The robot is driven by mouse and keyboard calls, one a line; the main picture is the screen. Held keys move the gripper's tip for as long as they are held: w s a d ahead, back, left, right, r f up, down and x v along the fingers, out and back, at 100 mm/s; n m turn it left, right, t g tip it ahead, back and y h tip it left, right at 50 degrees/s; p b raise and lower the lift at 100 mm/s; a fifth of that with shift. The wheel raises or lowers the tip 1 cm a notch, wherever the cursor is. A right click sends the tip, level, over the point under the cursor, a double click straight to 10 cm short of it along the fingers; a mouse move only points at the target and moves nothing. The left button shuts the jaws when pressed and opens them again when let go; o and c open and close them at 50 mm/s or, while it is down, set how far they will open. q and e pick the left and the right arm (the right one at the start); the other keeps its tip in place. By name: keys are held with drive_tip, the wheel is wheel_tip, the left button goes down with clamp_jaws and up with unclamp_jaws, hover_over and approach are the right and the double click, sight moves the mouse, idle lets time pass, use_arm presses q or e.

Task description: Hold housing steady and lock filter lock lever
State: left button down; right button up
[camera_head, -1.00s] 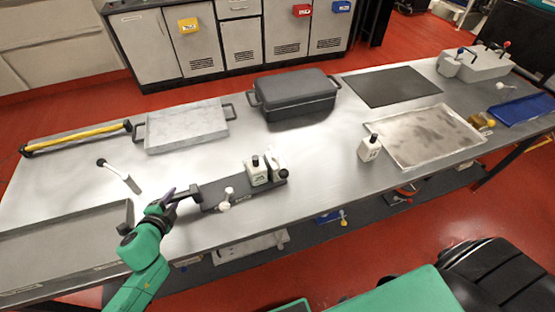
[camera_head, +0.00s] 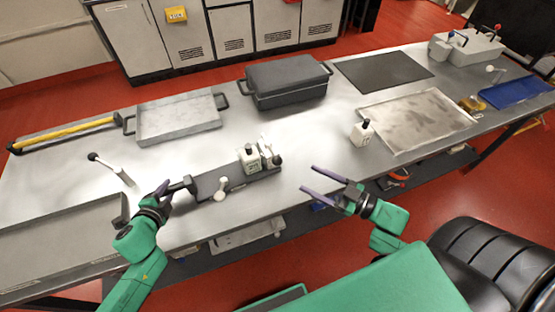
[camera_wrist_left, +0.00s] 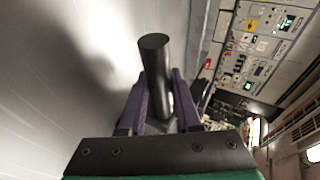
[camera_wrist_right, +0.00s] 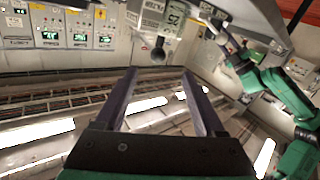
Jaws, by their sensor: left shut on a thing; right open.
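The housing (camera_head: 209,184) is a dark grey, long low base near the front edge of the table. It carries a white block (camera_head: 249,160) with a black cap and a pale upright part beside it. A black ball knob (camera_head: 277,160), perhaps the lock lever's end, is at its right end. A small white knobbed piece (camera_head: 221,187) sits at its front. My left gripper (camera_head: 168,190) is shut on the black handle at the housing's left end; the handle (camera_wrist_left: 155,75) stands between its fingers in the left wrist view. My right gripper (camera_head: 326,185) is open and empty, right of the housing.
A white bottle-like block (camera_head: 362,133) stands to the right, beside a shallow metal tray (camera_head: 415,118). A white lever with a black tip (camera_head: 110,168) is at left.

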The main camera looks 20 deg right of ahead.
sight(278, 161)
drive_tip(key=x, duration=1.2)
drive_tip(key=shift+w+r, duration=0.1)
drive_tip(key=shift+r, duration=0.25)
drive_tip(key=shift+c, duration=0.3)
drive_tip(key=shift+d, duration=0.1)
drive_tip(key=c, duration=1)
clamp_jaws()
drive_tip(key=shift+f, duration=0.2)
